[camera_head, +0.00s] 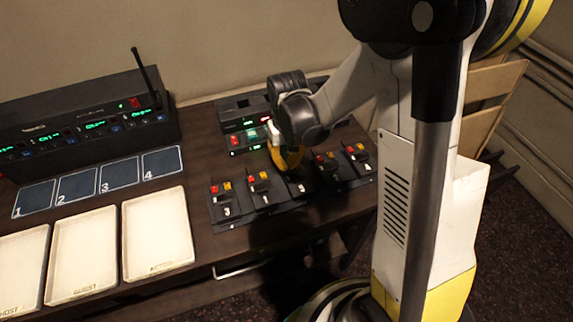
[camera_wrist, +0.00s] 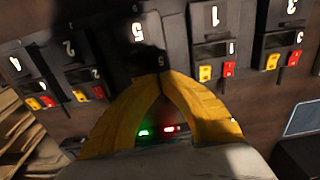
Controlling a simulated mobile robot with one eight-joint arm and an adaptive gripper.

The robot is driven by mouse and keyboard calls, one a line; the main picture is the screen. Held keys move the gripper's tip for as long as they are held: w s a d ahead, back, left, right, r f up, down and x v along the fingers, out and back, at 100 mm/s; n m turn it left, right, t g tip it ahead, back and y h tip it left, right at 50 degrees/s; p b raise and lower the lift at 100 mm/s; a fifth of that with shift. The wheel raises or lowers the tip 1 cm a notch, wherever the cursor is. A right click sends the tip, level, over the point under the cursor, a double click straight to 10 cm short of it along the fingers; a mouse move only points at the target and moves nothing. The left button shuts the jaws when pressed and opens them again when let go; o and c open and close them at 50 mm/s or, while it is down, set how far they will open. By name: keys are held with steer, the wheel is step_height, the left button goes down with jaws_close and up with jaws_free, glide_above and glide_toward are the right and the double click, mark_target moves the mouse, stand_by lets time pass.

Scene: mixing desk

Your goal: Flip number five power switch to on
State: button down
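The number five switch module (camera_wrist: 138,40) is dark, with a white "5", and sits in the middle of the row in the wrist view. In the head view it (camera_head: 300,188) is partly hidden in shadow just below my gripper (camera_head: 290,165). My gripper's yellow fingers (camera_wrist: 163,76) meet at the tips, over the lower part of module five. I cannot tell whether the tips touch its switch. The fingers cover the place where the neighbours show their buttons. A green light (camera_wrist: 143,132) and a red light (camera_wrist: 169,129) show between the fingers; I cannot tell which unit bears them.
Modules three (camera_head: 226,207) and one (camera_head: 264,196) stand left of five; modules two (camera_wrist: 80,60) and four (camera_wrist: 30,75) stand on its other side. Lit units (camera_head: 243,110) stand behind. Trays (camera_head: 158,232), blue numbered pads (camera_head: 120,173) and a radio rack (camera_head: 80,115) are farther left.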

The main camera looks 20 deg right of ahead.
steer(key=shift+r+p, duration=1.6)
steer(key=shift+r, duration=0.9)
steer(key=shift+r, duration=0.3)
steer(key=s+r+t, duration=0.7)
steer(key=s+r, duration=0.5)
steer(key=r, duration=0.4)
steer(key=shift+s+r, duration=0.25)
steer(key=shift+s, duration=0.15)
steer(key=shift+w, duration=0.1)
